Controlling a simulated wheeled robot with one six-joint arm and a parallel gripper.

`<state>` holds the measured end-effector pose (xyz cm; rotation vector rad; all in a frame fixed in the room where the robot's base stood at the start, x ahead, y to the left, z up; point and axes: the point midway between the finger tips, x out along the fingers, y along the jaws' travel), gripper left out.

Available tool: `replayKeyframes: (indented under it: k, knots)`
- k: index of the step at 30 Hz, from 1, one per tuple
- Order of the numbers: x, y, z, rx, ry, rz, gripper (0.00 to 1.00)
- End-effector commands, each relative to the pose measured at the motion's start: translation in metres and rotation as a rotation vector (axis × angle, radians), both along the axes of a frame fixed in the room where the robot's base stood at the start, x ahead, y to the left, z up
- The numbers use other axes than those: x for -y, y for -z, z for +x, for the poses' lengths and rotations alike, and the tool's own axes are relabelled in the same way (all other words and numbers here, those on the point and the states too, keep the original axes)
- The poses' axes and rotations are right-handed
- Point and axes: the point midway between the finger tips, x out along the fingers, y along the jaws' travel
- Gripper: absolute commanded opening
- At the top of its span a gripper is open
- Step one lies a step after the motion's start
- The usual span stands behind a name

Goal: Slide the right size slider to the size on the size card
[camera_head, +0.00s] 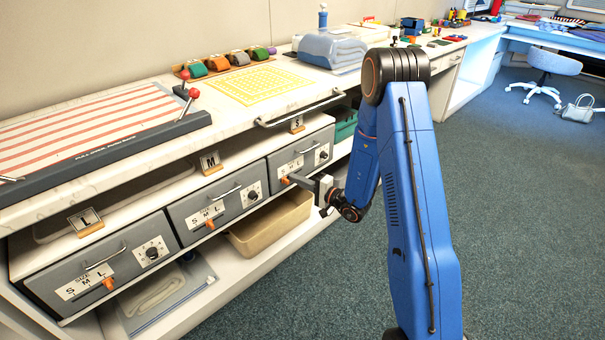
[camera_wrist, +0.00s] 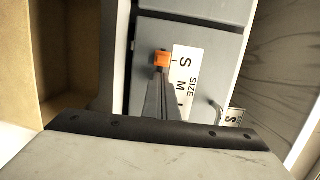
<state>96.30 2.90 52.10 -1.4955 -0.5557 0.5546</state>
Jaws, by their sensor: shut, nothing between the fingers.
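The right drawer (camera_head: 300,160) has a SIZE plate lettered S, M, L and an orange slider (camera_head: 285,180) at the S end. In the wrist view this slider (camera_wrist: 162,58) sits beside the S of the sideways plate (camera_wrist: 186,75). A size card (camera_head: 297,124) reading S stands above this drawer; it also shows in the wrist view (camera_wrist: 232,116). My gripper (camera_head: 294,178) is shut and empty, its tips right at the slider. In the wrist view the gripper fingers (camera_wrist: 161,76) point at the slider; whether they touch it I cannot tell.
The middle drawer has an M card (camera_head: 210,162) and an orange slider (camera_head: 210,225) near M. The left drawer has an L card (camera_head: 86,221) and a slider (camera_head: 108,284) near L. Dials and handles project from the drawers.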

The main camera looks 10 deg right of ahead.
Motion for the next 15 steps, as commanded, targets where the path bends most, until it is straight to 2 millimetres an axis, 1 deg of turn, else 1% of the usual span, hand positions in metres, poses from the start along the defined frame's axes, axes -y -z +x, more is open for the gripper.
replayKeyframes:
  k: [1,5,15]
  knots:
    - [-0.012,-0.002,0.001,0.008,-0.025,-0.003,0.00]
    - [-0.010,-0.002,0.001,0.008,-0.025,-0.003,0.00]
    - [0.000,-0.002,0.008,0.007,-0.022,-0.002,0.00]
